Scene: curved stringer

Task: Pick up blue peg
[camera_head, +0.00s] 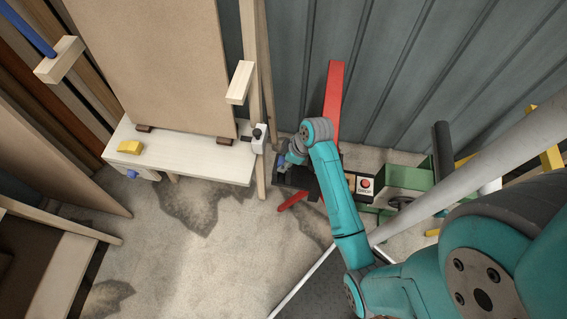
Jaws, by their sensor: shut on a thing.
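My gripper (286,161) is at the end of the teal arm, just right of the white bench's right end and above a dark surface. It is shut on a small bluish thing at its tips, which I take to be the blue peg (281,160). The peg is tiny here and mostly covered by the gripper, so its shape and tilt cannot be told. Another small blue piece (132,174) shows at the front of the bench, below a yellow block.
The white bench (200,165) carries a tall brown board (150,65) and a yellow block (130,147). A wooden post (259,100) stands just left of my gripper. A red beam (333,100) and green machine (400,180) are to the right. The concrete floor in front is clear.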

